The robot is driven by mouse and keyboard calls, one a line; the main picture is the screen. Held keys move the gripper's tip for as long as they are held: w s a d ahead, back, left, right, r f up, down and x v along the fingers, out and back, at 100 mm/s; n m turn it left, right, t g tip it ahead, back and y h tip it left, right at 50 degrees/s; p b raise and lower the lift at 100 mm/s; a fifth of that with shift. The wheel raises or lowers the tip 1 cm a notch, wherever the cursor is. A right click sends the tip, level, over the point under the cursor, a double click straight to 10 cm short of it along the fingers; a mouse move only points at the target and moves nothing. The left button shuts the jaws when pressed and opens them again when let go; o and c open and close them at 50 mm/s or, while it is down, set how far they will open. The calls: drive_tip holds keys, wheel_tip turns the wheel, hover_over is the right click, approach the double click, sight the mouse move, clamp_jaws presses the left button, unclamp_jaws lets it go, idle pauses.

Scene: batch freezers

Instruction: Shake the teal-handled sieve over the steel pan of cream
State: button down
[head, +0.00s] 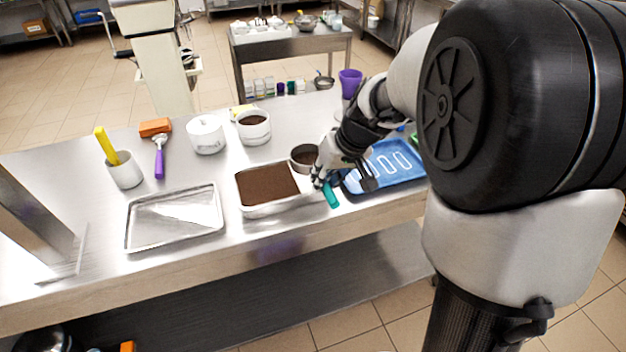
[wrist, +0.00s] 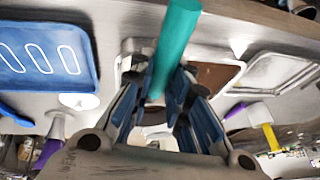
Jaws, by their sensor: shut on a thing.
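The steel pan (head: 243,203) stands near the table's front edge in the head view. Its surface is brown, with no pale cream showing; it also shows in the wrist view (wrist: 213,75). My gripper (head: 323,176) is at the pan's right end, shut on the teal handle (head: 331,195) of the sieve. The handle also shows between the blue-padded fingers in the wrist view (wrist: 174,48). The round sieve head (head: 304,156) holds dark brown matter and shows by the pan's back right corner. I cannot tell its height. In the wrist view the fingers mostly hide it.
A blue tray (head: 398,176) with white outlines lies right of my gripper. An empty steel tray (head: 142,238) lies left of the pan. Behind stand a white pot with brown matter (head: 254,136), a lidded white pot (head: 206,146) and a purple-handled tool (head: 159,163).

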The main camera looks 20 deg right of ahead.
drive_tip(key=shift+w+d, duration=0.2)
drive_tip(key=shift+w, duration=0.05)
drive_tip(key=w+p, duration=0.1)
drive_tip(key=w, duration=0.2)
drive_tip(key=shift+w, duration=0.1)
drive_tip(key=shift+s+b, duration=0.5)
drive_tip(key=shift+s, duration=1.35)
drive_tip(key=w+p, duration=0.1)
drive_tip(key=w, duration=0.2)
drive_tip(key=shift+w, duration=0.35)
drive_tip(key=shift+s+b, duration=0.5)
drive_tip(key=shift+s, duration=1.35)
